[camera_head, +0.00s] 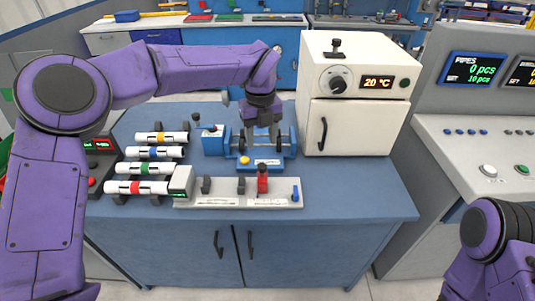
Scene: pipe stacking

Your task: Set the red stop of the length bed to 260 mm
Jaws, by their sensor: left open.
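The length bed (225,199) is a long pale grey fixture near the front edge of the blue bench. The red stop (263,180) stands upright on it, right of the middle. Two dark upright supports sit to its left, and a blue knob or lever (296,192) is at the right end. A small dark display with green text is at the left end. My left gripper (261,138) points down above and behind the red stop, over a blue fixture. It is open and apart from the stop. The setting on the scale is too small to read. My right gripper is out of view.
Several white pipes with coloured bands (140,187) lie on supports at the left. The blue clamp fixture (244,160) stands behind the bed. A white oven (355,95) reading 20 °C stands at the back right. Bench space right of the bed (355,190) is clear.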

